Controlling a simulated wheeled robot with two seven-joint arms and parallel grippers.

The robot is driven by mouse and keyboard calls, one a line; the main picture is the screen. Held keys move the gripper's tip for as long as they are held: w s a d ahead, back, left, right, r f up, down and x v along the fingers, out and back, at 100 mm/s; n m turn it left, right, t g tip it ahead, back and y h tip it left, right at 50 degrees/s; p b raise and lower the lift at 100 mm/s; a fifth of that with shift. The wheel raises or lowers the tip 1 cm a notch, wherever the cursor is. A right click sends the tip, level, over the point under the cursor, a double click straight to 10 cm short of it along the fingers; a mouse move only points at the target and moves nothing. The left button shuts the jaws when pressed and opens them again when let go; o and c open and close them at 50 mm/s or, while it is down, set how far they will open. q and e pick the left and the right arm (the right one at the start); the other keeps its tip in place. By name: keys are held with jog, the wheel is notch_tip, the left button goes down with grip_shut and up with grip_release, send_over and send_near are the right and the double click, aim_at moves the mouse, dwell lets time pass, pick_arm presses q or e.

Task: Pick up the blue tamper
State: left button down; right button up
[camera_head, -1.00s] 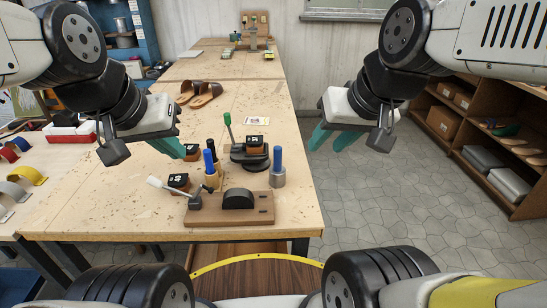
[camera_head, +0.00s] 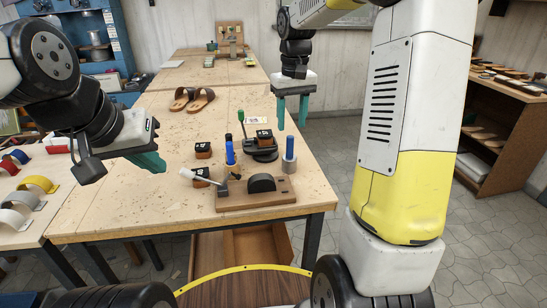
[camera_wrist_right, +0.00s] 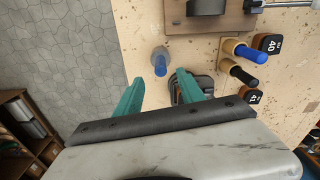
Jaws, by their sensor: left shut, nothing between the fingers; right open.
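A blue-handled tool with a grey cylindrical base (camera_head: 289,166) stands upright at the bench's right edge. In the right wrist view its blue handle (camera_wrist_right: 160,66) lies just past the fingertips, near the middle of their gap. A second blue handle (camera_head: 230,152) stands further left on a yellowish base, also in the right wrist view (camera_wrist_right: 250,54). I cannot tell from looks alone which is the tamper. My right gripper (camera_head: 290,122) is open, empty and pointing down above the grey-based tool, apart from it. My left gripper (camera_head: 158,167) is shut and empty over the bench's left side.
A wooden board with a black half-round block (camera_head: 261,183) lies in front. A black round fixture (camera_head: 262,155) with a green-handled lever stands behind the tools. A black-handled tool (camera_wrist_right: 243,75) is beside the second blue one. Brown sandals (camera_head: 192,99) lie further back.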

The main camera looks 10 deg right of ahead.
aim_at(289, 157)
jog(key=shift+w+a+f, duration=0.2)
jog(key=shift+w+f, duration=0.15)
jog(key=shift+f, duration=0.4)
jog(key=f, duration=0.7)
jog(key=shift+s+d+f, duration=0.1)
jog(key=shift+s+f, duration=0.15)
jog(key=shift+f, duration=0.05)
grip_shut()
